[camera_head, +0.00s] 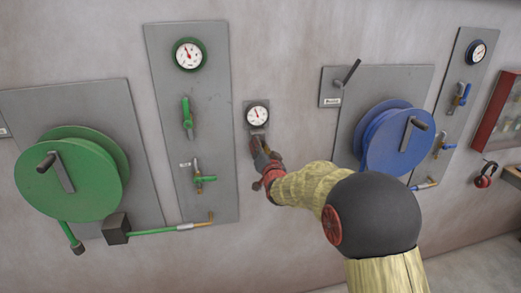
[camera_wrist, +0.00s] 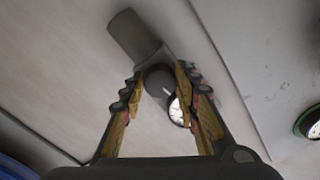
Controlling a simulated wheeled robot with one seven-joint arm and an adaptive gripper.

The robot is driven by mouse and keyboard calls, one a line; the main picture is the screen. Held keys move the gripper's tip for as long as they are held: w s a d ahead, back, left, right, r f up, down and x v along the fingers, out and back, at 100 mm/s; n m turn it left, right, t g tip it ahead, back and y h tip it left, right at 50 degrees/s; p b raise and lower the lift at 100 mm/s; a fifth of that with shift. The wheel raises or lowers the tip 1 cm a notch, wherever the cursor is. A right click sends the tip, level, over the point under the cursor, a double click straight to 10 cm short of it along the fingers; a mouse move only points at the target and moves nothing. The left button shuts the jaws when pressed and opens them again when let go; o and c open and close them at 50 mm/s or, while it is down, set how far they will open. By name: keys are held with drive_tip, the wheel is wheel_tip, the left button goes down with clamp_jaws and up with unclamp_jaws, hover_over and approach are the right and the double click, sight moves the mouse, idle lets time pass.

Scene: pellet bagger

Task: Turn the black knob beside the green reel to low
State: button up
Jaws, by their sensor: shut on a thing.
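The tall panel (camera_head: 163,130) bears a green-rimmed gauge (camera_head: 189,55) and green valve handles (camera_head: 187,118), left of my gripper. The blue reel (camera_head: 385,140) and a black lever (camera_head: 347,73) are to the right. Bare wall lies around the small plate.

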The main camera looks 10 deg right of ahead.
drive_tip(key=n+b, duration=1.7)
drive_tip(key=n, duration=0.7)
drive_tip(key=shift+d+n, duration=0.15)
drive_tip(key=shift+n, duration=0.15)
idle(0.4)
drive_tip(key=o, duration=1.1)
drive_tip(key=shift+o, duration=0.2)
drive_tip(key=shift+r, duration=0.1)
